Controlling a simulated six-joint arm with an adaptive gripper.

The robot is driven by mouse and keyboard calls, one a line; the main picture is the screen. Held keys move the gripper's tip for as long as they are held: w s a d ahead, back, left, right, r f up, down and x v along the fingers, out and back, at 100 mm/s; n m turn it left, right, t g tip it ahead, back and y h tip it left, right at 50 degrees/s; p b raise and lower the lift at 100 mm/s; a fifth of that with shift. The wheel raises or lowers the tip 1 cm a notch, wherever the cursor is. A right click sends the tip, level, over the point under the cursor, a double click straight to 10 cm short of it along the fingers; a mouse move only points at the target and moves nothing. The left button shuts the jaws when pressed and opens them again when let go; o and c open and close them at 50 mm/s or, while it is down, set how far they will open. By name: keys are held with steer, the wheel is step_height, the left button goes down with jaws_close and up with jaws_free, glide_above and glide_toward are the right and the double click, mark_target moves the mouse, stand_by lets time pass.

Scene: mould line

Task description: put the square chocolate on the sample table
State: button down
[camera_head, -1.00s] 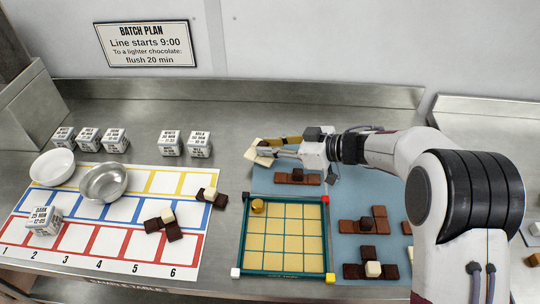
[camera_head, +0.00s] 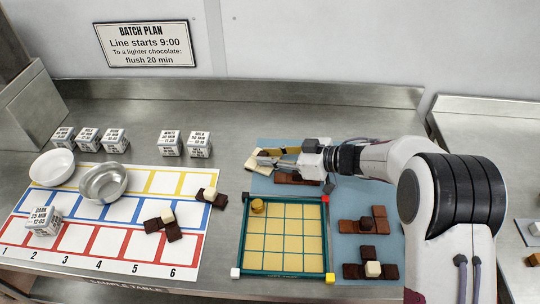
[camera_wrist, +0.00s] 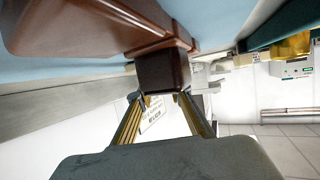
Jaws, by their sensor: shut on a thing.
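A brown bar lies just under my gripper on the blue mat (camera_head: 345,200); more chocolates sit there. A green-framed grid (camera_head: 284,243) lies between mat and sheet. Several label cubes stand behind.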

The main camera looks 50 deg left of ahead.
steer(key=shift+f, duration=0.1)
steer(key=c, duration=1.8)
jaws_free()
steer(key=shift+c, duration=0.2)
steer(key=shift+v, duration=6.05)
